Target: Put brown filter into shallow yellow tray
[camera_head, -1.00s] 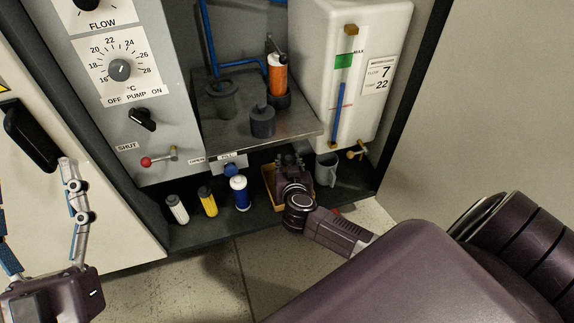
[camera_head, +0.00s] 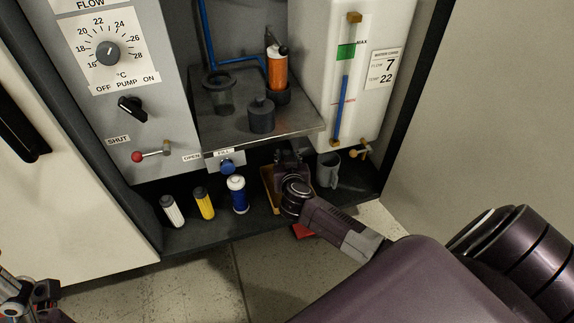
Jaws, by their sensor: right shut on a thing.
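The shallow yellow tray (camera_head: 271,202) lies on the dark cabinet floor under the metal shelf. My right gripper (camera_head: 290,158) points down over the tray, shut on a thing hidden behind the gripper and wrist. I cannot make out a brown filter there. An orange-brown cartridge (camera_head: 277,70) with a white top stands in a dark holder on the shelf above. My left gripper (camera_head: 22,300) shows only in part at the lower left corner; its jaws cannot be judged.
White (camera_head: 172,211), yellow (camera_head: 204,203) and blue (camera_head: 238,196) cartridges stand left of the tray. A grey mug (camera_head: 328,170) stands right of it. The metal shelf (camera_head: 290,125) is close above my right gripper. A red object (camera_head: 304,231) shows beneath my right forearm.

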